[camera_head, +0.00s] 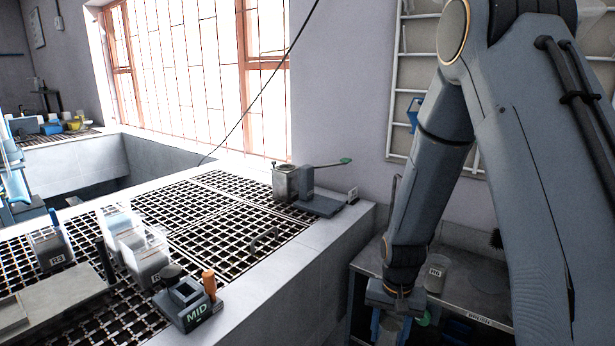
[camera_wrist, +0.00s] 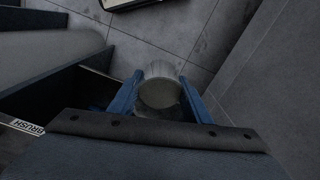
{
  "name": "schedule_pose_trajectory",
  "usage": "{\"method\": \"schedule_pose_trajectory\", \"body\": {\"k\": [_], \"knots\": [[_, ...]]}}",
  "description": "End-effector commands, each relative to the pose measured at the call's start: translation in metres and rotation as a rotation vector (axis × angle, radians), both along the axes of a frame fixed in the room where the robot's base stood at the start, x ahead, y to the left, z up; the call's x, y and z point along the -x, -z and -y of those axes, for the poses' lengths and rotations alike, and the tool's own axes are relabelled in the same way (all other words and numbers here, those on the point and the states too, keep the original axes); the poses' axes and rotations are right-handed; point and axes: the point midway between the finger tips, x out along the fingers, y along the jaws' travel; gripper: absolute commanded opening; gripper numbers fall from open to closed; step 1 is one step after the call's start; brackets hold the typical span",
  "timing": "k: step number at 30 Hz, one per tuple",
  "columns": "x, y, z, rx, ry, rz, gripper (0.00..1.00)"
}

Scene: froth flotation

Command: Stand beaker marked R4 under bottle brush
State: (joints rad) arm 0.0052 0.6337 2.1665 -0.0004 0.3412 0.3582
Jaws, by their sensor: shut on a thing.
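My gripper (camera_head: 391,325) reaches down at the front of the low bench at right. In the wrist view its two blue fingers (camera_wrist: 160,82) are shut on a grey, see-through beaker (camera_wrist: 160,94), one finger on each side. No mark on this beaker is readable, and it is mostly hidden in the head view.
Another beaker (camera_head: 437,273), its mark apparently R5 or R6, stands on the low bench (camera_head: 462,288) beside my arm. The grated worktop (camera_head: 215,215) at left bears a beaker marked R3 (camera_head: 52,250), more clear vessels (camera_head: 130,240) and a MID block (camera_head: 187,303). Tiled floor (camera_wrist: 215,40) lies below.

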Motion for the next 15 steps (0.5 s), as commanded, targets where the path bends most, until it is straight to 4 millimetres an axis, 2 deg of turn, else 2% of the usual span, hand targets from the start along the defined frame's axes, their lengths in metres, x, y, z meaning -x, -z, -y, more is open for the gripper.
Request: {"method": "schedule_pose_trajectory", "body": {"k": [6, 15], "knots": [[0.000, 0.027, 0.000, 0.000, -0.266, -0.002, 0.21], [-0.001, 0.036, 0.000, 0.000, -0.367, 0.001, 0.21]]}}
